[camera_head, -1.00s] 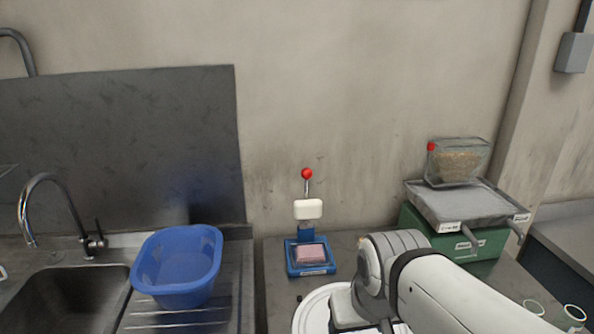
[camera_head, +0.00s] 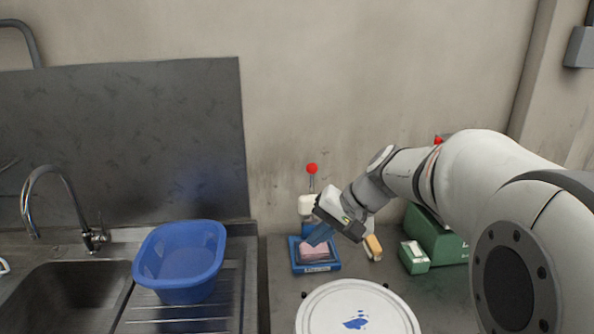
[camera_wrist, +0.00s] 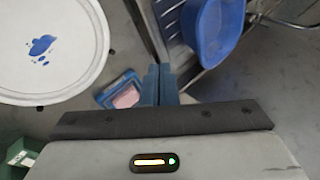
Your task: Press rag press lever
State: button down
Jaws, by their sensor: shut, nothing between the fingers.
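The rag press is a small blue-based device against the wall. Its lever stands up with a red ball knob (camera_head: 312,169), and a white block (camera_head: 306,205) sits below it. A pink folded rag (camera_head: 313,249) lies on the blue base (camera_head: 301,268); both also show in the wrist view, with the rag (camera_wrist: 126,97) left of my fingers. My gripper (camera_head: 320,235) is shut and empty, its blue fingers in front of the press and over the rag, below the knob. It partly hides the white block. In the wrist view the closed fingertips (camera_wrist: 159,70) point past the press.
A white round lid with blue paint spots (camera_head: 357,312) stands in front of the press. A blue basin (camera_head: 180,262) sits on the drainer beside the sink (camera_head: 75,300) at left. A brush (camera_head: 373,247) and green boxes (camera_head: 414,257) stand at right, partly behind my arm.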

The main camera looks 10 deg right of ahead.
jog(key=w+d+m+t+y+b, duration=0.1)
jog(key=w+d+t+y, duration=0.1)
jog(key=w+d, duration=0.3)
jog(key=w+d+m+t+y+b, duration=0.1)
jog(key=w+d+t, duration=0.3)
jog(key=w, duration=0.9)
jog(key=w+d+m+t+y+b, duration=0.1)
jog(key=w+d+m+t+y, duration=0.1)
jog(key=w+d, duration=0.3)
jog(key=w+m+y, duration=0.1)
jog(key=w, duration=0.3)
jog(key=shift+w+d+f+t+y, duration=0.3)
jog(key=shift+w+f+t, duration=0.05)
jog(key=shift+t, duration=0.05)
jog(key=p+x, duration=0.2)
jog(key=x, duration=0.8)
jog(key=shift+a+p, duration=0.1)
jog(key=shift+p, duration=0.3)
jog(key=shift+f, duration=0.15)
